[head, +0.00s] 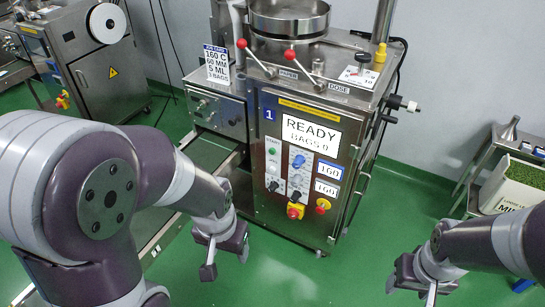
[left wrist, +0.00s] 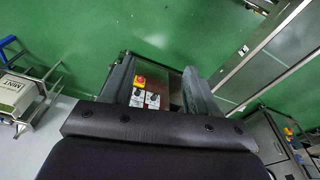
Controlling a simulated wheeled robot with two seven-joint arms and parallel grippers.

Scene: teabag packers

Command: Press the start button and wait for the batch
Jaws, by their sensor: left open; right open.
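The packing machine (head: 333,222) stands upright ahead, its display (head: 310,137) reading READY, BAGS 0. The green start button (head: 272,152) is at the upper left of its control panel, under a START label. My left gripper (head: 225,262) is open and empty, low in front of the machine and apart from the panel. In the left wrist view its fingers (left wrist: 158,85) frame part of the panel with a red-and-yellow stop button (left wrist: 140,81) and knobs; I cannot make out the start button there. My right gripper (head: 411,291) is open and empty at the lower right, away from the machine.
A conveyor (head: 168,224) runs out at the machine's left. A job card (head: 217,64) stands on top by red-knobbed levers. A cart with a mint crate (head: 505,190) is at the right. Green floor lies clear between.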

